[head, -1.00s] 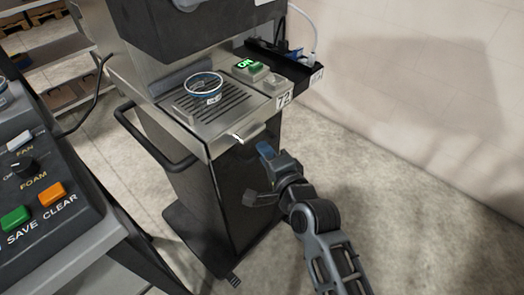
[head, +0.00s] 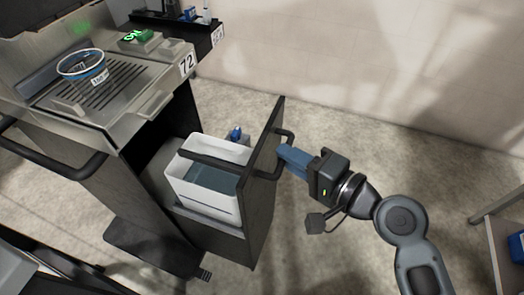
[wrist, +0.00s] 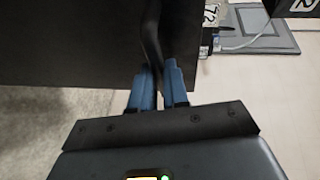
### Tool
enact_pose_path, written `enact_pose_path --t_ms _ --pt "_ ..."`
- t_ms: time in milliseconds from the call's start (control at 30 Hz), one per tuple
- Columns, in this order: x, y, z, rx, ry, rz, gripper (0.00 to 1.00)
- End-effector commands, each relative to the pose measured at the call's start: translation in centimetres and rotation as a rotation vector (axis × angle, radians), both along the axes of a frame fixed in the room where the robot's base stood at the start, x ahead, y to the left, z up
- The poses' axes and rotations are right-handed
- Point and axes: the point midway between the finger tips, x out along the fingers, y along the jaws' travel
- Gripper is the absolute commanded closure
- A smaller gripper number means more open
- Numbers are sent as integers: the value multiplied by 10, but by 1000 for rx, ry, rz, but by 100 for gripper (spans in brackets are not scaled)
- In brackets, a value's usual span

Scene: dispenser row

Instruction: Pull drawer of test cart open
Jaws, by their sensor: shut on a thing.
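The test cart (head: 75,180) stands at the left in the head view, with the number 72 on its top edge. Its drawer (head: 262,190) is pulled well out, and a white bin (head: 215,204) shows inside. My gripper (head: 284,155) is at the drawer's dark handle (head: 289,136) on the outer face. In the wrist view the blue fingers (wrist: 158,85) are on both sides of the handle (wrist: 151,40), shut on it. The drawer front (wrist: 70,40) fills the upper left there.
A cup (head: 82,68) stands on the cart's drip grate. A dark side rail (head: 60,165) sticks out at the cart's left. A shelf or stand with a blue item (head: 517,246) is at the right edge. Floor between is clear.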

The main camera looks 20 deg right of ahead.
Motion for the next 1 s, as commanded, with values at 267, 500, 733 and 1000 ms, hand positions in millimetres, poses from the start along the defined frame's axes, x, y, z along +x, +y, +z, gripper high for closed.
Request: enact_pose_path --t_ms 267,500,733,1000 --pt "-15 -19 -2 0 3 2 100" --pt "-17 -21 -2 0 4 3 100" --pt "-17 -21 -2 -1 4 1 83" --pt "-17 -21 -1 0 2 1 61"
